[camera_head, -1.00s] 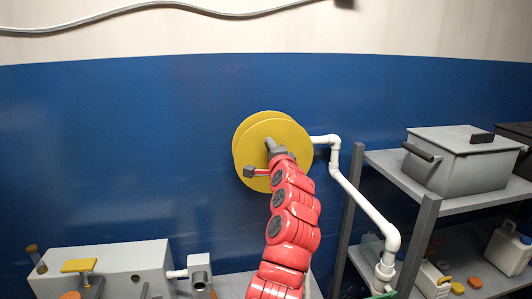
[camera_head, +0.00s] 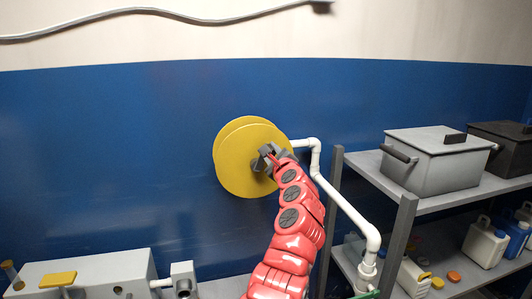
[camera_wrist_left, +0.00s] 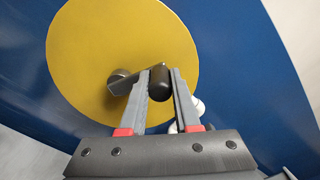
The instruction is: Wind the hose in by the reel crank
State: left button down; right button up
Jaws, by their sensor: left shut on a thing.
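A yellow round reel (camera_head: 235,165) is mounted on the blue wall, and its disc (camera_wrist_left: 85,50) fills much of the left wrist view. A grey crank arm (camera_wrist_left: 128,79) runs from the hub at the disc's middle to a black crank handle (camera_wrist_left: 160,84). My left gripper (camera_head: 268,156) is in front of the disc, right of its middle. In the left wrist view the fingers (camera_wrist_left: 161,78) are closed on both sides of the black handle. The gripper hides much of the crank in the head view. I cannot make out the hose. My right gripper is not in view.
A white pipe (camera_head: 345,207) runs from behind the reel down the right. A grey shelf (camera_head: 437,202) carries a lidded grey box (camera_head: 430,170) and, below, several bottles. A grey bench unit (camera_head: 90,275) stands at lower left. The wall left of the reel is clear.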

pick_arm(q)
jog(key=shift+d+f+m, duration=0.15)
jog(key=shift+d+m, duration=0.15)
jog(key=shift+m, duration=0.2)
jog(key=c, duration=0.6)
grip_release()
jog(key=shift+w, duration=0.15)
jog(key=shift+s, duration=0.2)
jog(key=shift+s+d+f+b, duration=0.1)
jog(key=shift+s+d+b, duration=0.1)
jog(key=shift+s+b, duration=0.35)
jog(key=shift+s+d+b, duration=0.5)
jog(key=shift+s+b, duration=0.45)
jog(key=shift+s, duration=1.65)
jog(key=shift+s+d+b, duration=0.55)
jog(key=shift+s+b, duration=0.35)
jog(key=shift+s, duration=1.7)
jog(key=shift+s+d+b, duration=0.5)
jog(key=shift+s+b, duration=0.45)
jog(key=shift+s, duration=1.65)
